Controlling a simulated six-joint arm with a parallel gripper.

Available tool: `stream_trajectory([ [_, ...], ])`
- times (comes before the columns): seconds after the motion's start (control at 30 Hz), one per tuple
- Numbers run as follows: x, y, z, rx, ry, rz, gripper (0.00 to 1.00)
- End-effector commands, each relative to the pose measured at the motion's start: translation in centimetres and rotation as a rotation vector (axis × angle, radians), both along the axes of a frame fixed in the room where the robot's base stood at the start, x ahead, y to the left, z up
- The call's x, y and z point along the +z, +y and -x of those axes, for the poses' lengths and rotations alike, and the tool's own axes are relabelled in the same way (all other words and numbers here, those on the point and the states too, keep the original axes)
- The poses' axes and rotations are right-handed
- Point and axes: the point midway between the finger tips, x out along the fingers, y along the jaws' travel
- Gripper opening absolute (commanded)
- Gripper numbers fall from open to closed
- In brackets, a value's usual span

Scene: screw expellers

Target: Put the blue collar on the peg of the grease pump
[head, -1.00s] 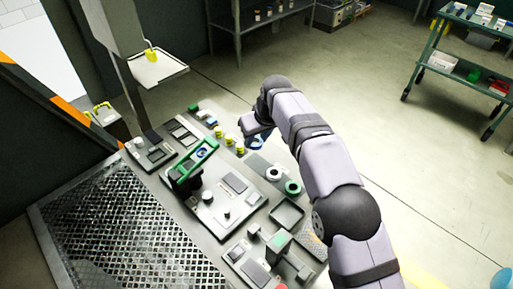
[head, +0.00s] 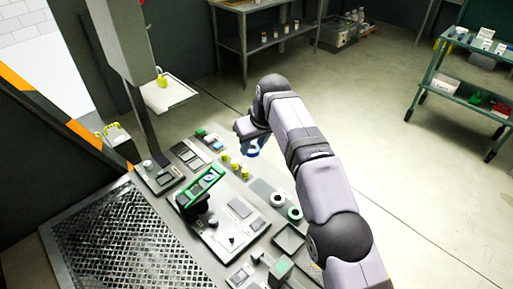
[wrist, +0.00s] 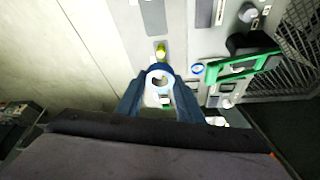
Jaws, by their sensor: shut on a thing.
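My gripper (wrist: 160,98) is shut on a pale blue ring, the blue collar (wrist: 160,70), which sits between the two dark blue fingertips. In the head view my gripper (head: 252,149) is above the far right edge of the machine board, with the collar mostly hidden. A blue-rimmed round fitting (wrist: 198,68) is on the board beside a green handle (wrist: 243,66). The handle also shows in the head view (head: 204,186). I cannot tell for sure which fitting is the grease pump's peg.
Yellow-capped fittings (head: 235,165) stand in a row on the board. A black grating (head: 108,236) covers the near left. Open floor lies beyond the board.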

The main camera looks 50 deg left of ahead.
Motion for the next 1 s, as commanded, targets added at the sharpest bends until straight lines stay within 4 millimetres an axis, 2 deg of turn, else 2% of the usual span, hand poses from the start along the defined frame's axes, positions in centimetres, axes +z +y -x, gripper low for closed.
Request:
stream_trajectory([
  [0.03,1.2,0.1,0.3,0.004,-0.001,-0.002,0.09],
  [0.2,2.6,0.0,1.0,0.014,-0.001,-0.001,0.09],
  [0.53,4.0,-0.6,2.6,0.027,0.0,0.0,0.09],
  [0.77,4.7,-1.8,5.3,0.04,0.0,0.001,0.09],
  [1.0,4.0,-3.7,9.1,0.06,0.0,0.001,0.09],
])
